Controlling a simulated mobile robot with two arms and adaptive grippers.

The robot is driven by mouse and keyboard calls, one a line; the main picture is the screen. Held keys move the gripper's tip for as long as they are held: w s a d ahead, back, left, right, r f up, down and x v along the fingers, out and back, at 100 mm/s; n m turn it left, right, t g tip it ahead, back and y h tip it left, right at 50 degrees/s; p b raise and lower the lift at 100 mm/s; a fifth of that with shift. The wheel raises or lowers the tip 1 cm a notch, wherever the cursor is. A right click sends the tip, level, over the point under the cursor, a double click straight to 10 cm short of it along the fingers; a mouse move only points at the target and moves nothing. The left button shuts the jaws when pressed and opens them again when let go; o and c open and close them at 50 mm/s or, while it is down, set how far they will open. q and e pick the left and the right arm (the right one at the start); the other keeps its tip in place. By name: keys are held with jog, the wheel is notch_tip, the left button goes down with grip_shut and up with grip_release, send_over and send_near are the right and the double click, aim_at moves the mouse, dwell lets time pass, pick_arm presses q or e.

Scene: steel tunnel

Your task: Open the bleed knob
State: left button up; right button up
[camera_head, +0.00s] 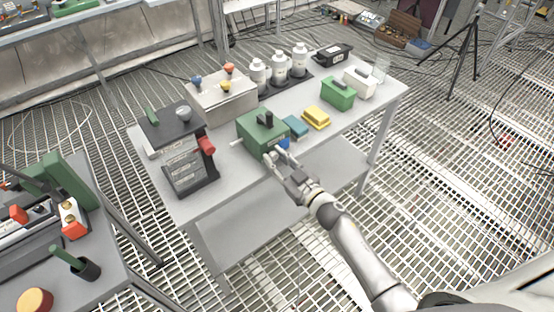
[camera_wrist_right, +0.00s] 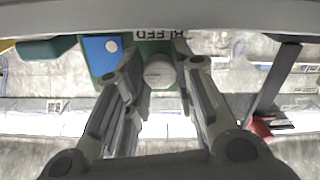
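The green box (camera_head: 262,128) stands on the grey table, with a black part on top. In the right wrist view, the pale round bleed knob (camera_wrist_right: 160,72) is on the box's green face, beside an upside-down BLEED label (camera_wrist_right: 158,35) and a blue panel (camera_wrist_right: 103,52). My right gripper (camera_wrist_right: 160,60) is open, its fingers spread on either side of the knob; firm contact cannot be made out. In the head view my right gripper (camera_head: 274,158) is at the box's front face and hides the knob. My left gripper is in neither view.
The grey table (camera_head: 205,210) also bears a dark-topped unit with a red part (camera_head: 206,146), a teal block (camera_head: 295,127), a yellow block (camera_head: 316,118) and a green case (camera_head: 337,93). White canisters (camera_head: 279,66) stand behind. The grated floor right of the table is open.

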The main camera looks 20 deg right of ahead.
jog(key=c, duration=0.3)
jog(key=shift+c, duration=0.2)
